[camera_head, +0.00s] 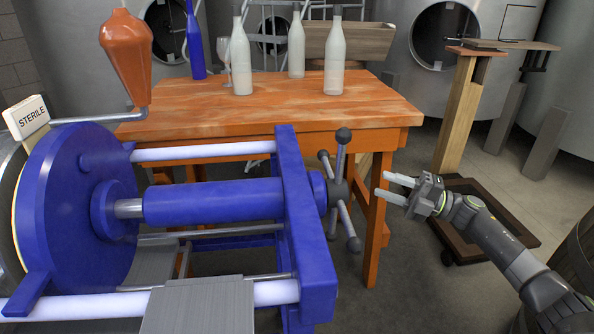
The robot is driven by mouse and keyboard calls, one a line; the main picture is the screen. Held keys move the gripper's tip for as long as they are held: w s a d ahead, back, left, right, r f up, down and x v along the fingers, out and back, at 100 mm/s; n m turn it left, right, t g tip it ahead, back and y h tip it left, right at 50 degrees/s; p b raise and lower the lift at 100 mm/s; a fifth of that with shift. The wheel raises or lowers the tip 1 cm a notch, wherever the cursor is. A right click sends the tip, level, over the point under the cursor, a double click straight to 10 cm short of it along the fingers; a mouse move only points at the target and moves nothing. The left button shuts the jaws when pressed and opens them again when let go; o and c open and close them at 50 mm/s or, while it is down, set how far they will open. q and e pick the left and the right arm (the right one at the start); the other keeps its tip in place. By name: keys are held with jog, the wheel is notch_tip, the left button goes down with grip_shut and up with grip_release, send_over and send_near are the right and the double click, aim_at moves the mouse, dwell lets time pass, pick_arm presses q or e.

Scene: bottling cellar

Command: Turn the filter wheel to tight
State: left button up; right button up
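The filter wheel (337,191) is a dark hub with several grey spokes ending in dark knobs. It sits at the right end of the blue filter press (215,200), on the press's blue end plate (303,220). My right gripper (391,187) is just right of the wheel, its two pale fingers pointing left toward the spokes. The fingers are apart with nothing between them, and a small gap to the wheel appears to show. My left gripper is not in view.
An orange wooden table (270,105) with several bottles and a glass stands behind the press. A wooden stand (457,115) on a dark wheeled base is at the right. Large steel tanks (440,40) fill the back. A barrel (575,255) is at the right edge.

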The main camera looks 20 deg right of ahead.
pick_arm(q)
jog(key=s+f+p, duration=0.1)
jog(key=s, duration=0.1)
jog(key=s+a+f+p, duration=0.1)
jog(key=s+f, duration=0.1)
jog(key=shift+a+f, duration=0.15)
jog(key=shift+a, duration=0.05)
pick_arm(e)
jog(key=x, duration=1.7)
jog(key=shift+a+r, duration=0.25)
jog(key=shift+s, duration=0.1)
grip_shut()
